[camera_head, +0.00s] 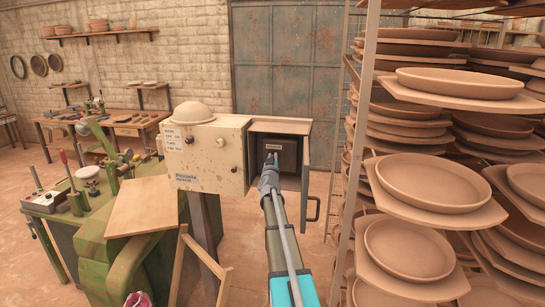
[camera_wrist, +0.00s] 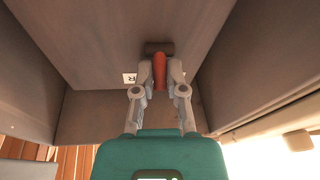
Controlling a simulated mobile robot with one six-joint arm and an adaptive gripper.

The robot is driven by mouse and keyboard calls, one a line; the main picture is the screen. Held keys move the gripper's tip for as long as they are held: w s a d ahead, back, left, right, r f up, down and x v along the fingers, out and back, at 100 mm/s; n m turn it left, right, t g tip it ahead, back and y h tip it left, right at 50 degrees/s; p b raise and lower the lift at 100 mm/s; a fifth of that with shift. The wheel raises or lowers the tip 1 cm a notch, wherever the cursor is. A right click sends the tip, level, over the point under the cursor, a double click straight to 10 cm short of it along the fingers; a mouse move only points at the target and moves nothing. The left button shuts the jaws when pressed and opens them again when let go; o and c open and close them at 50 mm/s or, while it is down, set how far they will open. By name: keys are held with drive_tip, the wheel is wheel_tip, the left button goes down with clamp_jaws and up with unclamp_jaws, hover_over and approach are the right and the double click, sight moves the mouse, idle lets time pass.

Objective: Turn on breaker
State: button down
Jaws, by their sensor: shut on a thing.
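The breaker's red lever (camera_wrist: 159,72) stands on a dark mount on the panel in the wrist view. My gripper (camera_wrist: 160,78) is shut on it, with a finger on each side. In the head view my gripper (camera_head: 270,161) reaches into the open breaker box (camera_head: 309,128), in front of its dark panel (camera_head: 286,144), and hides the lever there. A small white label (camera_wrist: 129,78) with a letter sits left of the lever in the wrist view.
The box door (camera_head: 310,207) hangs open at the right. A beige control box (camera_head: 207,155) adjoins on the left. A rack of clay plates (camera_head: 430,190) stands close on the right. A green machine (camera_head: 125,240) with a board stands front left.

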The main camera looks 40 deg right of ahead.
drive_tip(key=c, duration=0.7)
unclamp_jaws()
